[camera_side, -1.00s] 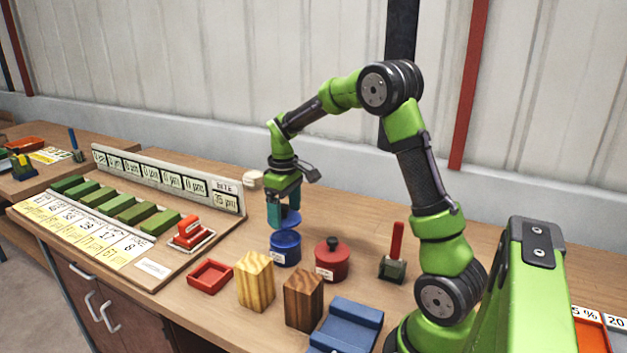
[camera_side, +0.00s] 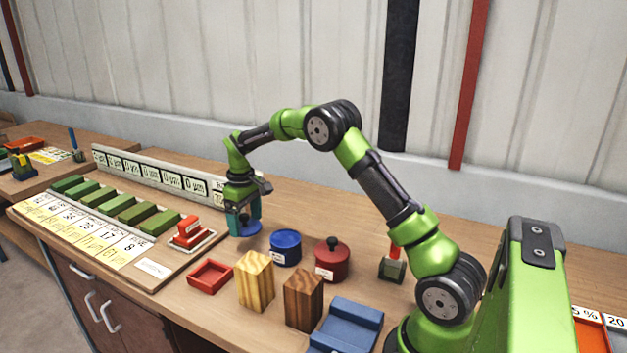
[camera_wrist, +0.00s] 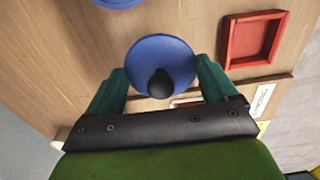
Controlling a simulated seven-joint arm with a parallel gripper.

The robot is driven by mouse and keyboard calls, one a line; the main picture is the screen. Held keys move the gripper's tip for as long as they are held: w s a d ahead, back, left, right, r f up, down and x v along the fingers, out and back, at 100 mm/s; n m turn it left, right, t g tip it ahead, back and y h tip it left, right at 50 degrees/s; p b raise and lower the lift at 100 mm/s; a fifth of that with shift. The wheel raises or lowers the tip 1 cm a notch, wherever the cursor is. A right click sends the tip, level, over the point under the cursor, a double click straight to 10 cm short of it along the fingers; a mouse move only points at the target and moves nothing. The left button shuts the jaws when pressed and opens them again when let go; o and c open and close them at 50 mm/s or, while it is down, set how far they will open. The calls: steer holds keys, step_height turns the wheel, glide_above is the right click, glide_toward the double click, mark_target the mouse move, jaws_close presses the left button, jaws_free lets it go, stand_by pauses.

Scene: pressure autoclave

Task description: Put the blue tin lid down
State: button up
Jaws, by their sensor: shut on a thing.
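The blue tin lid (camera_side: 246,229) is a round blue disc with a dark knob. My gripper (camera_side: 243,222) is shut on it and holds it low over the bench, left of the blue tin (camera_side: 286,247). I cannot tell whether the lid touches the wood. In the wrist view the lid (camera_wrist: 160,58) sits between my two teal fingers, its black knob toward the palm. The blue tin stands upright on the bench without its lid on, and its edge shows at the top of the wrist view (camera_wrist: 118,2).
A red tray (camera_side: 210,275) lies in front of the lid, and a red stamp (camera_side: 190,233) on a plate is to the left. A lidded red tin (camera_side: 332,259), a pale wood block (camera_side: 255,281) and a dark one (camera_side: 304,300) stand to the right.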

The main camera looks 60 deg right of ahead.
steer(key=shift+f, duration=3.55)
steer(key=shift+f, duration=0.15)
steer(key=o, duration=0.8)
